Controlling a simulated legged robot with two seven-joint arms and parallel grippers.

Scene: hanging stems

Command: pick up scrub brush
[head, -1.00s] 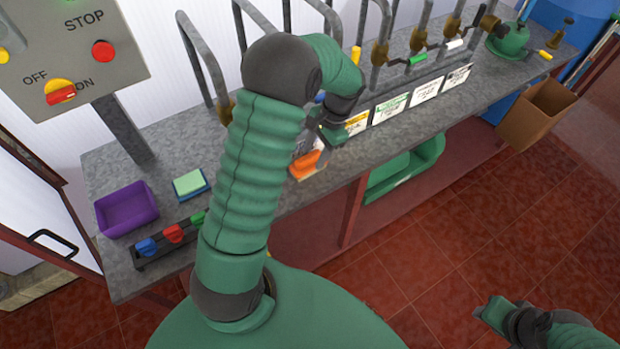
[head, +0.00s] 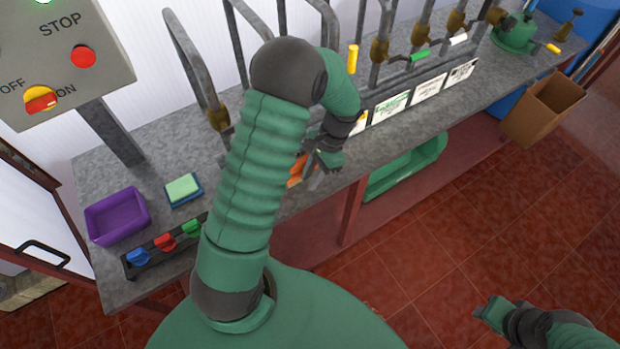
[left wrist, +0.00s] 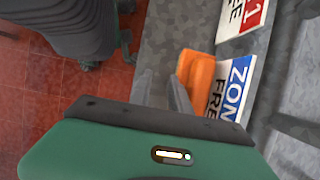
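An orange block-like thing (head: 297,170), which looks like the scrub brush, lies on the grey bench near its front edge, partly hidden behind my left arm. Its bristles cannot be made out. In the left wrist view the orange thing (left wrist: 197,74) lies just right of the right-hand finger, not between the fingers. My left gripper (head: 318,172) is low over the bench beside it. In the left wrist view the left gripper (left wrist: 161,92) has a gap between its fingers, with bare bench showing. My right gripper (head: 484,309) is over the red floor, away from the bench; its fingers are unclear.
The bench (head: 150,170) carries a purple tray (head: 118,216), a green-and-blue sponge (head: 184,189) and a black strip with coloured knobs (head: 165,243). Grey pipes with valves and a row of signs (head: 429,88) stand behind. A green bin (head: 405,165) is under the bench.

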